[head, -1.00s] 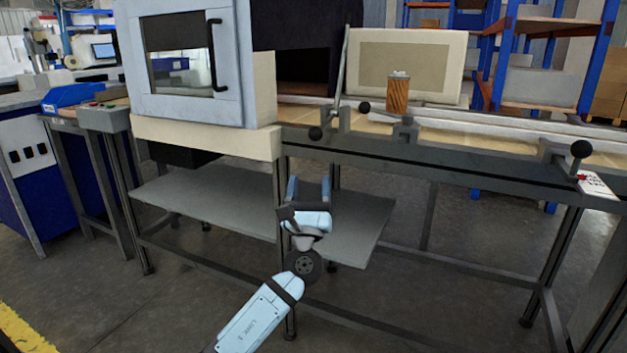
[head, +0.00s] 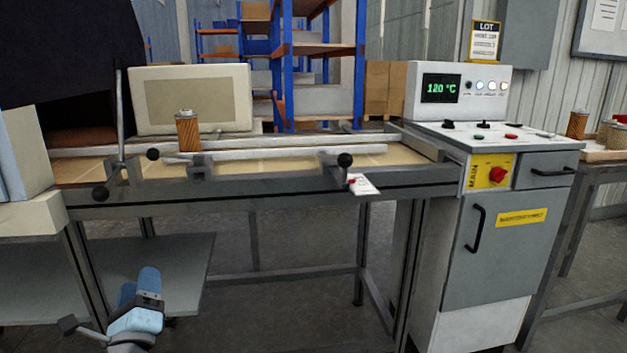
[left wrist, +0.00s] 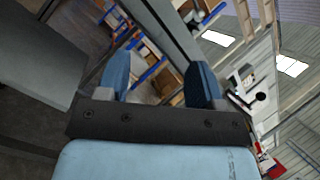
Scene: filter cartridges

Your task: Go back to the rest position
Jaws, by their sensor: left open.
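My left gripper (head: 140,285) is at the lower left of the head view, in front of the bench and over the floor beside its lower shelf. Its two blue fingers (left wrist: 160,80) stand apart in the left wrist view, with nothing between them. A copper-brown filter cartridge (head: 188,133) stands upright on the conveyor bench (head: 270,185), well above and beyond the gripper. My right gripper is in neither view.
A grey control cabinet (head: 513,215) with a 120 °C display (head: 441,88) stands at the right. A side table (head: 600,180) holds more cartridges (head: 577,124). A lower shelf (head: 180,262) lies near my left gripper. The floor under the bench's middle is mostly clear.

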